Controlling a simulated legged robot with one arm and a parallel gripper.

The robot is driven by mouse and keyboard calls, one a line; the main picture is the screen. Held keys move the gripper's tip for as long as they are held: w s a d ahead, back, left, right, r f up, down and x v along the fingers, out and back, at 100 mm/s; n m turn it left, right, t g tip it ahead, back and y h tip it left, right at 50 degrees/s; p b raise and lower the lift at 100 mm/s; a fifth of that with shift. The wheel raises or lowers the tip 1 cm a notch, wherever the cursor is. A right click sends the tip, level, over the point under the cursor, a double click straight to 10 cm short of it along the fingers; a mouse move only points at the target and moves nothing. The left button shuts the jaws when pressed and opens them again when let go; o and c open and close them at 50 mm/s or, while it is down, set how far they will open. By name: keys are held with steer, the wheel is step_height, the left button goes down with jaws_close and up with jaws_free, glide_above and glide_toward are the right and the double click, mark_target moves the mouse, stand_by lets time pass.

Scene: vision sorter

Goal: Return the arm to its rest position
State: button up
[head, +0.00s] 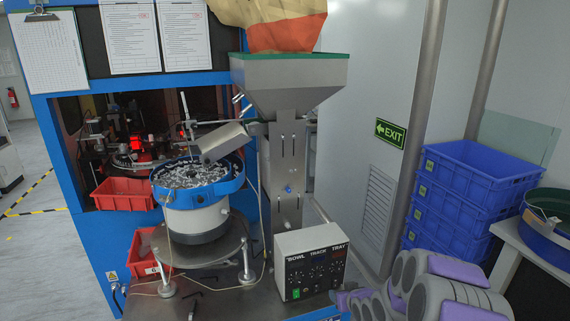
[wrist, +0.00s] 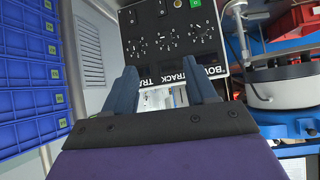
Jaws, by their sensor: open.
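My gripper (wrist: 163,93) shows in the wrist view with its two dark blue fingers spread apart and nothing between them. Beyond the fingers is the front panel of the black-faced control box (wrist: 172,40), which appears upside down there. In the head view my grey and purple arm is folded at the bottom right. The end of my gripper (head: 345,297) shows there just right of the control box (head: 312,262), low in the picture. I cannot tell from the head view whether it touches the box.
A bowl feeder (head: 194,222) full of small metal parts stands on a metal table, beside a hopper (head: 290,85). Stacked blue crates (head: 462,190) and a side table (head: 535,245) with a round bin (head: 548,222) are at right. Red trays (head: 124,203) sit at left.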

steer(key=s+a+r+g, duration=0.1)
steer(key=s+r+g, duration=0.3)
steer(key=s, duration=1.2)
steer(key=s+a+r+m+g+h, duration=0.1)
steer(key=s+r+g, duration=0.3)
steer(key=s+r, duration=0.5)
steer(key=s+a+r+m+g+h, duration=0.1)
steer(key=s+r, duration=0.5)
steer(key=s, duration=1.7)
steer(key=a+g, duration=0.1)
steer(key=g, duration=0.1)
steer(key=shift+s+a+r+g, duration=0.15)
steer(key=shift+s+a+g, duration=0.05)
steer(key=shift+s+g, duration=0.2)
steer(key=shift+w, duration=0.1)
